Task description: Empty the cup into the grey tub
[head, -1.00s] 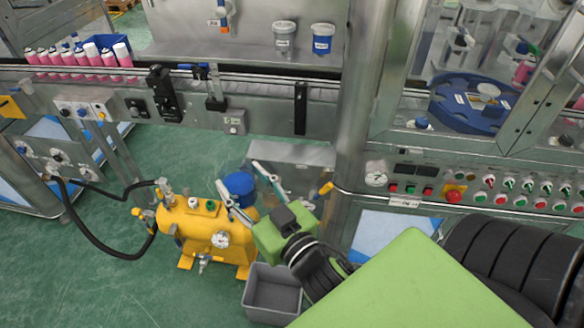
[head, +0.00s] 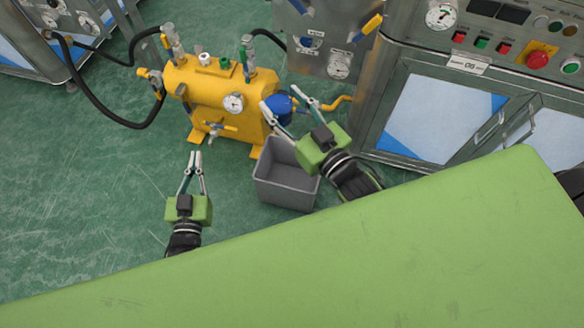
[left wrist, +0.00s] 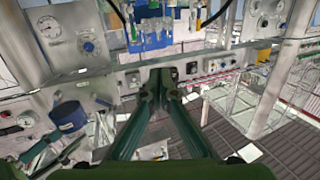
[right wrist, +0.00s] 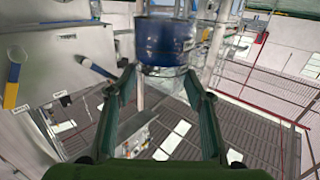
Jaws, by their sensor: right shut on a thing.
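The blue cup (head: 277,110) is between the fingertips of my right gripper (head: 291,104), which is shut on it. It fills the space between the fingertips in the right wrist view (right wrist: 166,42) and shows at the left of the left wrist view (left wrist: 68,115). The grey tub (head: 287,187) stands on the floor, below the cup in the head view; its visible inside looks empty. My right gripper's body covers the tub's upper right corner. I cannot tell the cup's tilt or contents. My left gripper (head: 195,157) is empty, fingertips together, left of the tub.
A yellow tank (head: 215,90) with valves, a gauge and a black hose stands close behind and left of the tub. A steel machine with a button panel (head: 510,45) stands at the right. Green floor (head: 90,190) is open at the left.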

